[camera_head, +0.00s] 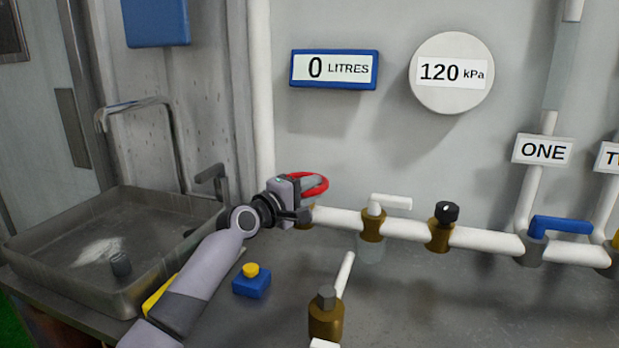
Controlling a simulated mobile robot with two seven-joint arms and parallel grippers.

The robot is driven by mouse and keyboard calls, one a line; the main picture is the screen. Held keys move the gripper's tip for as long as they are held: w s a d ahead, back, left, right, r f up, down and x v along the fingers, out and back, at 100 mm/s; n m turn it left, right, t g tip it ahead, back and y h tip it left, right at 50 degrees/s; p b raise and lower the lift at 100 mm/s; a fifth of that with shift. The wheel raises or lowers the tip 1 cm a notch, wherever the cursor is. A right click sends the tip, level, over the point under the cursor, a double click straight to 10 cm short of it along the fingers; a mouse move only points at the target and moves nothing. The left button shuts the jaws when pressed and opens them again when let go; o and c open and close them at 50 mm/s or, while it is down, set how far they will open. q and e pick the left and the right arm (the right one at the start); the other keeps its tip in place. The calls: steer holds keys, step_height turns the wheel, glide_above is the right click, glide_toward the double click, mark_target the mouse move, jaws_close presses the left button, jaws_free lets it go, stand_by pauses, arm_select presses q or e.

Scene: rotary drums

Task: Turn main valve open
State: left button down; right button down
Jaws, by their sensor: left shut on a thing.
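How far the valve is turned cannot be seen. My right gripper is not in view.
A metal sink (60,245) with a tap stands left. A blue box with a yellow button (251,280) sits on the bench. Along the pipe are a white lever (392,201), a black knob (446,212) and a blue lever (562,225). Displays read 0 LITRES (334,69) and 120 kPa (452,73).

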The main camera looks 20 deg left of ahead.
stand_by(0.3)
arm_select(q)
steer(key=c, duration=1)
jaws_free()
steer(key=shift+c, duration=0.2)
steer(key=shift+s, duration=0.1)
steer(key=v, duration=0.7)
steer(key=shift+p, duration=0.3)
